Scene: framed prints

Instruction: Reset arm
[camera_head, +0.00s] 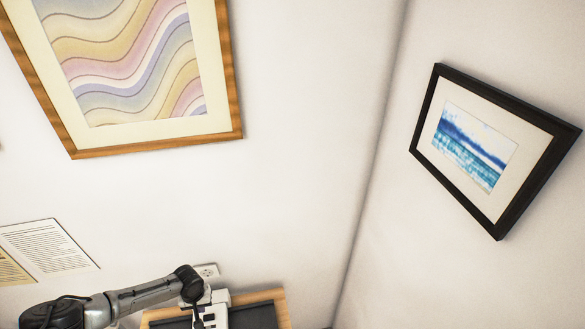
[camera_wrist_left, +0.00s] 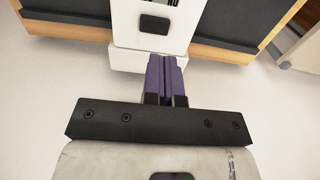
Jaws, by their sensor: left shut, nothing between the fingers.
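My left arm (camera_head: 140,296) comes in at the lower left of the head view, bent, with its wrist near the bottom edge. In the left wrist view my left gripper (camera_wrist_left: 166,64) is shut, its purple fingers together with nothing between them. A white block-like part with a dark pad lies beyond the fingertips; I cannot tell whether they touch. My right gripper is in neither view.
A wood-framed wavy print (camera_head: 170,146) hangs at the upper left. A black-framed blue print (camera_head: 475,158) hangs on the right wall. Printed sheets (camera_head: 48,247) and a wall socket (camera_head: 208,270) are lower left. A wood-edged dark panel (camera_head: 262,316) stands at the bottom.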

